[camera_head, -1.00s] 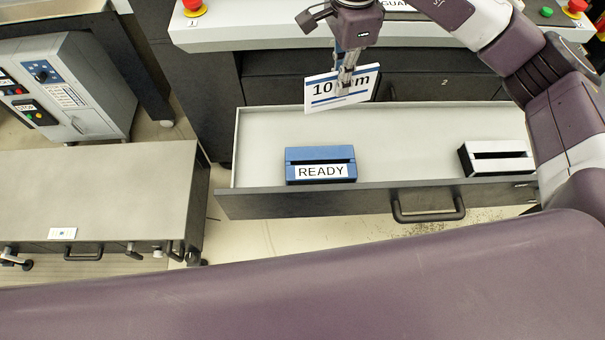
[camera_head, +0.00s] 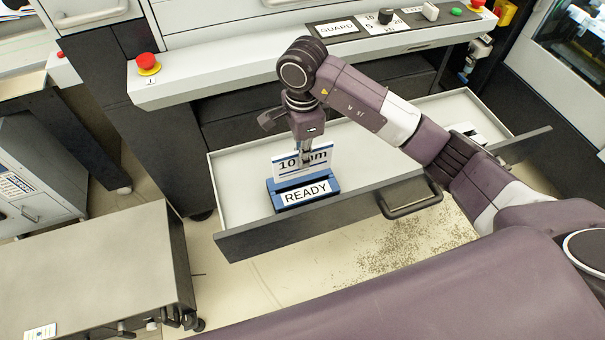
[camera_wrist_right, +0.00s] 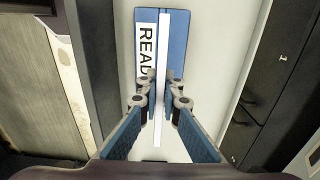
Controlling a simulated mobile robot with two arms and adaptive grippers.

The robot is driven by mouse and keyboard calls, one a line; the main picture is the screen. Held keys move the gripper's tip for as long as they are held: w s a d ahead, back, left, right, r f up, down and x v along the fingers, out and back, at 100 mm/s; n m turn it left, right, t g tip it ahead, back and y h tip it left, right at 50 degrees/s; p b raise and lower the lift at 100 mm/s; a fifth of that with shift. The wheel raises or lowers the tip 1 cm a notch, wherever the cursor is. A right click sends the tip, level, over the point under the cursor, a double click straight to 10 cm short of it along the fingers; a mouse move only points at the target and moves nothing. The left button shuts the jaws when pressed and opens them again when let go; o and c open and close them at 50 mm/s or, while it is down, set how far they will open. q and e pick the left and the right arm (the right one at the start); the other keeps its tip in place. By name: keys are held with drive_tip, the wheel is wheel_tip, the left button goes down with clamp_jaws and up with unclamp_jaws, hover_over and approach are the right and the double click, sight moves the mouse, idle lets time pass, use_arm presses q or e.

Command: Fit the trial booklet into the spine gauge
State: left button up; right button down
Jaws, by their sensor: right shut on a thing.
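The trial booklet is a thin white card (camera_head: 318,158) with blue stripes and a partly covered "10 mm" print. My right gripper (camera_head: 306,161) is shut on it and holds it upright. The blue spine gauge (camera_head: 276,197), labelled READY, sits in the open drawer directly below the card. The card's lower edge meets the gauge's top in the head view; I cannot tell whether it is inside the slot. In the right wrist view the card's edge (camera_wrist_right: 164,50) lies lengthwise over the gauge (camera_wrist_right: 178,38), between my right fingers (camera_wrist_right: 162,90). My left gripper is not in view.
The drawer (camera_head: 240,190) has free floor around the gauge. A second, pale slotted block at its right is mostly hidden behind my arm. A machine ledge (camera_head: 215,82) with a red button (camera_head: 147,63) runs behind. A grey cabinet (camera_head: 110,265) stands at left.

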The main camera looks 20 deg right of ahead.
sight(302, 175)
wheel_tip(302, 175, down, 4)
drive_tip(key=shift+r, duration=0.1)
wheel_tip(302, 175, down, 4)
drive_tip(key=shift+r+p, duration=0.15)
drive_tip(key=shift+p, duration=0.4)
drive_tip(key=shift+f, duration=0.35)
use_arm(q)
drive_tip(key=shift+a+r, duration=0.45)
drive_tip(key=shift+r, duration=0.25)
use_arm(e)
drive_tip(key=shift+f, duration=0.25)
drive_tip(key=c, duration=2.1)
unclamp_jaws()
drive_tip(key=shift+r, duration=0.1)
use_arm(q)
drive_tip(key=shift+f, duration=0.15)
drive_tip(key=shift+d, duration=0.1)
use_arm(e)
drive_tip(key=shift+r, duration=0.1)
